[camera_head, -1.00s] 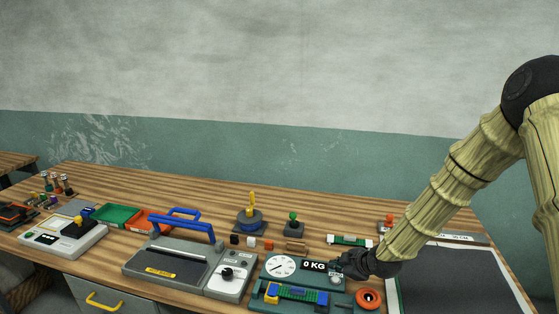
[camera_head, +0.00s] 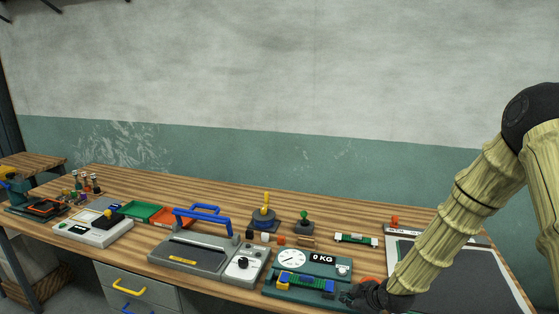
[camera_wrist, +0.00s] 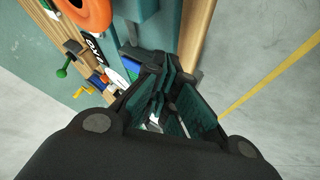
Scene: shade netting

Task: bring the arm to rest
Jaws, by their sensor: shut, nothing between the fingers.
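My gripper (camera_head: 352,298) is at the front edge of the wooden workbench (camera_head: 345,218), at the right end of the teal scale unit with a dial and a "0 KG" display (camera_head: 322,259). In the wrist view my gripper (camera_wrist: 160,72) has its dark fingers close together with nothing between them. My arm comes down from the right side of the head view. Whether the gripper touches the scale unit cannot be told. An orange ring (camera_wrist: 88,10) shows near the fingers in the wrist view; in the head view it is mostly hidden behind my gripper.
A grey sealer with a blue handle (camera_head: 190,257) stands left of the scale unit. A dark mat (camera_head: 465,275) lies at the right. Spools and small parts stand behind the scale unit. Floor in front is clear.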

